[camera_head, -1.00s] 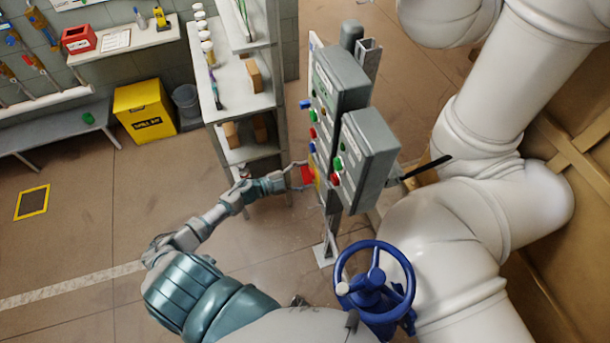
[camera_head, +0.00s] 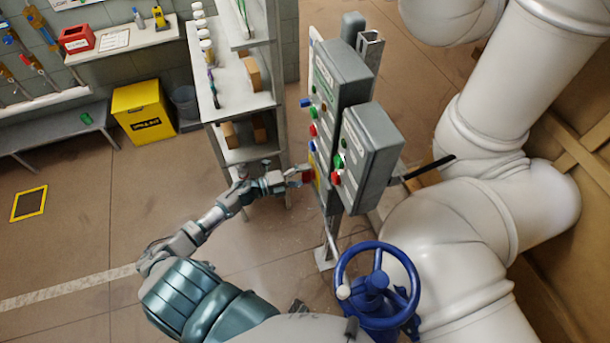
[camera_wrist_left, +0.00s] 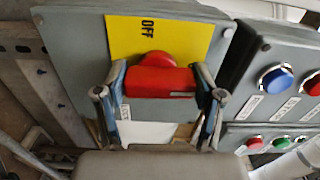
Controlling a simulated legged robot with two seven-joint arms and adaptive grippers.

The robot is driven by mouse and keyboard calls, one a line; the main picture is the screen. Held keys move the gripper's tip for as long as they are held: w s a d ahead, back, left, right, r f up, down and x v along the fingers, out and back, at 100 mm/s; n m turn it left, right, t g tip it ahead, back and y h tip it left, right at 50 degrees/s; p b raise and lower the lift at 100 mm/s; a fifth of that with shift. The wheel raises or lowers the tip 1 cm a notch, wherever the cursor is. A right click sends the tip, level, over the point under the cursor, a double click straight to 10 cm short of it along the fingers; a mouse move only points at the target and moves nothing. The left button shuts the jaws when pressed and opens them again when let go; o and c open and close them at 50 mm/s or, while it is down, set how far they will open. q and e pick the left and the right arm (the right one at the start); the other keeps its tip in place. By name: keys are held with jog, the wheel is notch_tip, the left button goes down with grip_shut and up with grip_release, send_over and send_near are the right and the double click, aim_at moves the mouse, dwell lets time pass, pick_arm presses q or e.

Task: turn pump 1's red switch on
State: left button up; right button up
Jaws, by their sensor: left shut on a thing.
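The red switch (camera_wrist_left: 160,80) shows in the left wrist view as a red handle with a round red hub behind it. It is on a grey box with a yellow plate (camera_wrist_left: 185,38) marked OFF. My left gripper (camera_wrist_left: 162,88) has a finger on each side of the handle and is shut on it. In the head view my left gripper (camera_head: 290,182) reaches the panel's left side, and the switch (camera_head: 306,175) shows small and partly hidden at its tip. My right gripper is not in view.
Grey control boxes (camera_head: 372,150) with coloured buttons stand on a post. A blue handwheel (camera_head: 376,285) is in front, and large white pipes (camera_head: 480,170) fill the right. A shelf unit (camera_head: 250,100) stands behind my left arm. Open floor lies at the left.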

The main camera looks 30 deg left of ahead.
pick_arm(q)
jog(key=shift+s+f+m, duration=0.15)
jog(key=shift+f+m, duration=0.15)
jog(key=shift+m, duration=0.1)
jog(key=o, duration=1)
jog(key=shift+o, duration=0.7)
jog(key=shift+r, duration=0.1)
jog(key=v, duration=1.2)
jog(key=shift+a, duration=0.1)
